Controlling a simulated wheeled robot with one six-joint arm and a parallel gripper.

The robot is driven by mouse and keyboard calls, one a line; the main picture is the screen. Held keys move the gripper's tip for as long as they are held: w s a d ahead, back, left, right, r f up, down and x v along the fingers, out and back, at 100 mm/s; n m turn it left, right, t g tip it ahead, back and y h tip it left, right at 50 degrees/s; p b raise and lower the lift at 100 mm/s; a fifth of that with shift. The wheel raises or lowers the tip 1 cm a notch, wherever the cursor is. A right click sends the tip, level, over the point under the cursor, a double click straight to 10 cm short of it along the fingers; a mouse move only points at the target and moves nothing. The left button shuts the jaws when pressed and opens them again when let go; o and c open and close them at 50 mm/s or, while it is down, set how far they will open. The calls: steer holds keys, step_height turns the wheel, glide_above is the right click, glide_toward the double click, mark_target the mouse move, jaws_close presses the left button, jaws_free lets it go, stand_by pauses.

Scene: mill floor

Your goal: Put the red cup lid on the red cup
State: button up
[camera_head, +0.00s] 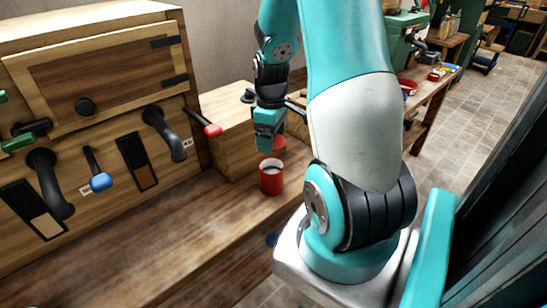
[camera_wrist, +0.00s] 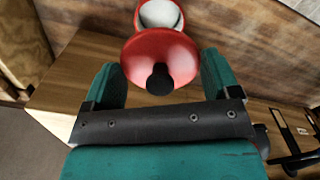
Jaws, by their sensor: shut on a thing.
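The red cup (camera_head: 271,179) stands upright and open on the wooden bench, with a pale inside. Its open top also shows at the upper edge of the wrist view (camera_wrist: 161,14). The red cup lid (camera_wrist: 150,52), round with a black knob, is held between the teal fingers of my gripper (camera_wrist: 160,74). In the head view the lid (camera_head: 279,144) is partly hidden by my gripper (camera_head: 268,143), just above and behind the cup. In the wrist view the lid overlaps the cup's near side. The lid is not seated on the cup.
A wooden box (camera_head: 226,112) stands behind the cup. A wooden cabinet (camera_head: 100,120) with dark hooks and coloured handles, one red-tipped (camera_head: 212,131), is at the left. The bench (camera_head: 190,230) is clear in front of the cup. Another bench (camera_head: 425,95) with tools stands at the far right.

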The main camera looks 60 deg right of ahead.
step_height(320, 180, down, 7)
steer(key=shift+f, duration=0.2)
stand_by(0.3)
steer(key=shift+f, duration=0.2)
steer(key=o, duration=0.8)
steer(key=shift+r, duration=0.1)
steer(key=shift+r, duration=0.1)
